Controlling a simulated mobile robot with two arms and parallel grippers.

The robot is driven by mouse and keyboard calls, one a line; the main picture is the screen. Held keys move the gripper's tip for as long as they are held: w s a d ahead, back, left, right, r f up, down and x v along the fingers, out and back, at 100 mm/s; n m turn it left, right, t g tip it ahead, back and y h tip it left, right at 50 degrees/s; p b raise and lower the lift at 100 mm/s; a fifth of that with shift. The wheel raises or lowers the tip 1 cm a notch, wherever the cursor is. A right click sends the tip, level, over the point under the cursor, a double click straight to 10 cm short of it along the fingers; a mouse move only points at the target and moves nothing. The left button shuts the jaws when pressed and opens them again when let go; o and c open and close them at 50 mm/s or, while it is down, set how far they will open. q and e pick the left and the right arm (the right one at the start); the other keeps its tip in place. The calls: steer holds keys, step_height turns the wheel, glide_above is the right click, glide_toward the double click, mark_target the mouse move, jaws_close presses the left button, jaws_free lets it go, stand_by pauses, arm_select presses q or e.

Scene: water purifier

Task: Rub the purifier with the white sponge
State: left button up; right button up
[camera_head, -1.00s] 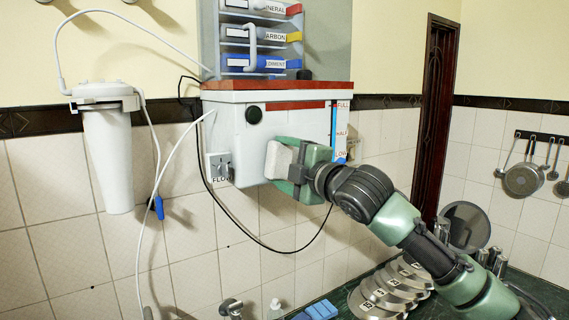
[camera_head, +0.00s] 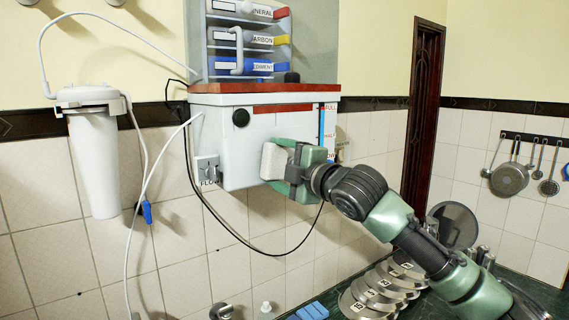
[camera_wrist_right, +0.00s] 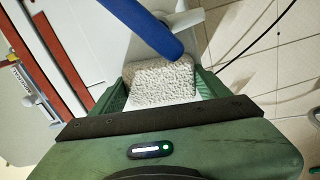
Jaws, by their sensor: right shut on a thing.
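The purifier (camera_head: 222,140) is a white box with a red-brown top edge, fixed on the tiled wall, with a FLOW dial at its lower left and a blue level strip at its right. My right gripper (camera_head: 290,165) is in front of the purifier's right half, shut on the white sponge (camera_head: 273,161). The sponge is up against or very close to the front face; contact cannot be told for sure. In the right wrist view the rough white sponge (camera_wrist_right: 163,80) sits between the green fingers. My left gripper is not in view.
A white filter cylinder (camera_head: 95,160) hangs at the left with tubes running to the purifier. Labelled cartridges (camera_head: 240,38) stand above. Numbered metal lids (camera_head: 375,290), blue blocks (camera_head: 310,311) and a round pan (camera_head: 453,224) are on the dark counter below.

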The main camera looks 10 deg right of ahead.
mark_target(272, 165)
steer(key=shift+s+a, duration=0.2)
steer(key=shift+a, duration=0.3)
steer(key=shift+s+a, duration=0.2)
steer(key=shift+a, duration=0.25)
steer(key=shift+v, duration=0.75)
steer(key=v, duration=0.3)
steer(key=shift+s+d, duration=0.2)
steer(key=shift+s, duration=0.3)
steer(key=v, duration=0.3)
steer(key=shift+s, duration=0.1)
